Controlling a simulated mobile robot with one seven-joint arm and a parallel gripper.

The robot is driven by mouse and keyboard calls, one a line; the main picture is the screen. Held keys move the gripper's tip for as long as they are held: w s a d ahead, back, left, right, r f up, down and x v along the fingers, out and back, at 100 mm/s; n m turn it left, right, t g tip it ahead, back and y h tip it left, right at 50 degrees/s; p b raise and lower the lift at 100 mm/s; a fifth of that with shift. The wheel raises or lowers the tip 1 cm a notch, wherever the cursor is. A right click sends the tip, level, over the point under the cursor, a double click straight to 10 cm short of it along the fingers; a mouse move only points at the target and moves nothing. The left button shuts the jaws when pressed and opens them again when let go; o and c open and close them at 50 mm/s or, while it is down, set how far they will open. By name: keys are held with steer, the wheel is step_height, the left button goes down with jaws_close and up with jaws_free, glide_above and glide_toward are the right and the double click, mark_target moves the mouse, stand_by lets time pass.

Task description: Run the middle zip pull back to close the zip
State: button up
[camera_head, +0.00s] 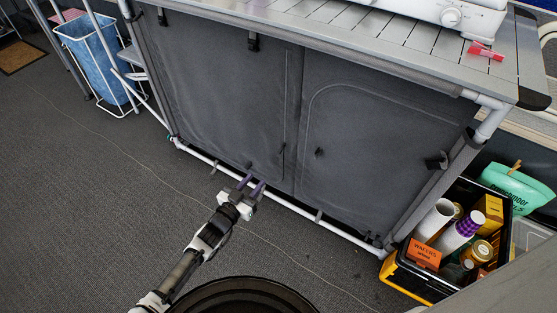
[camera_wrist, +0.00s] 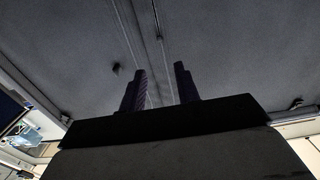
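The grey fabric cabinet front (camera_head: 225,100) has two panels with curved zip seams. A small dark tab, seemingly a zip pull (camera_head: 283,148), hangs by the vertical seam near the middle. A second dark tab (camera_head: 319,152) is on the right panel. My gripper (camera_head: 251,184) is low in front of the cabinet, left of and below the middle tab. Its two purple fingers are apart with nothing between them. In the wrist view the fingers (camera_wrist: 160,88) point at the fabric, and a dark tab (camera_wrist: 116,68) shows left of them; which tab it is, I cannot tell.
A white frame rail (camera_head: 330,228) runs along the cabinet's bottom. A crate of groceries (camera_head: 405,283) stands at the right, and a blue bag in a white stand (camera_head: 92,58) at the left. Carpet at the left is clear.

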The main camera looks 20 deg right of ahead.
mark_target(280, 151)
steer(key=b+x, duration=0.2)
steer(key=x, duration=1.1)
steer(key=shift+w+d, duration=0.25)
steer(key=shift+d, duration=0.05)
jaws_close()
